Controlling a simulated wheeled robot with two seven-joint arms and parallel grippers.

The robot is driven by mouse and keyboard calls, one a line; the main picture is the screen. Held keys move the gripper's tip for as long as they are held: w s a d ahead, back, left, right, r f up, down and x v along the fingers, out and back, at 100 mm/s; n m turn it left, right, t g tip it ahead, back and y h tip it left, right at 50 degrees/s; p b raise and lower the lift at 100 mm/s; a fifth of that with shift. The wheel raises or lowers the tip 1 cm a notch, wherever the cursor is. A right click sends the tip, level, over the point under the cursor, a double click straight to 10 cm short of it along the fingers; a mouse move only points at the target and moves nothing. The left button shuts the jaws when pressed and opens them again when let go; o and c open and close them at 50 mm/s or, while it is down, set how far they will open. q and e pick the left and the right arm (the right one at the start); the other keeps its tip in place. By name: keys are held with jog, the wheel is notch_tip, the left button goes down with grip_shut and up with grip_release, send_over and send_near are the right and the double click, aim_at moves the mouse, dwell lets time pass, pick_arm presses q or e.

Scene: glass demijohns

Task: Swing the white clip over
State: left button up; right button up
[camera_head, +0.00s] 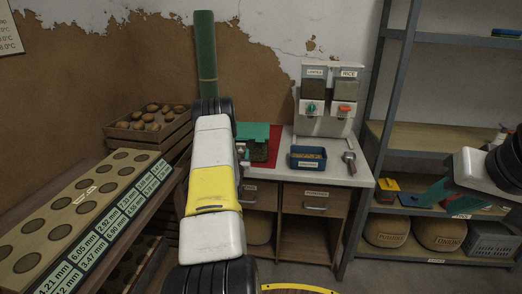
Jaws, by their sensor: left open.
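I cannot make out a white clip or a glass demijohn in this view. My left arm rises through the middle of the picture, white with a yellow band. My left gripper (243,156) shows only as small grey and dark parts at the arm's right side, in front of the white-topped bench (340,173). It is open, and most of it is hidden by the arm.
A blue bin (308,158) and a two-part dispenser (329,100) stand on the bench. A teal-topped container (262,145) is close beside my left arm. A board with round holes (85,205) lies at left, below a potato crate (150,128). Metal shelves (430,140) stand at right.

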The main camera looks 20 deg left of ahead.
pick_arm(q)
jog(key=shift+x, duration=1.1)
jog(key=shift+c, duration=0.5)
grip_shut()
jog(key=shift+s+f+t+y, duration=0.2)
jog(key=shift+f+t+y, duration=0.45)
jog(key=shift+t, duration=0.65)
jog(key=shift+f+t+y, duration=0.25)
jog(key=shift+f+t, duration=0.15)
jog(key=shift+t, duration=0.55)
jog(key=shift+f+t+y, duration=0.2)
jog(key=shift+f+t, duration=0.25)
jog(key=shift+t, duration=0.5)
jog(key=shift+o, duration=0.5)
grip_release()
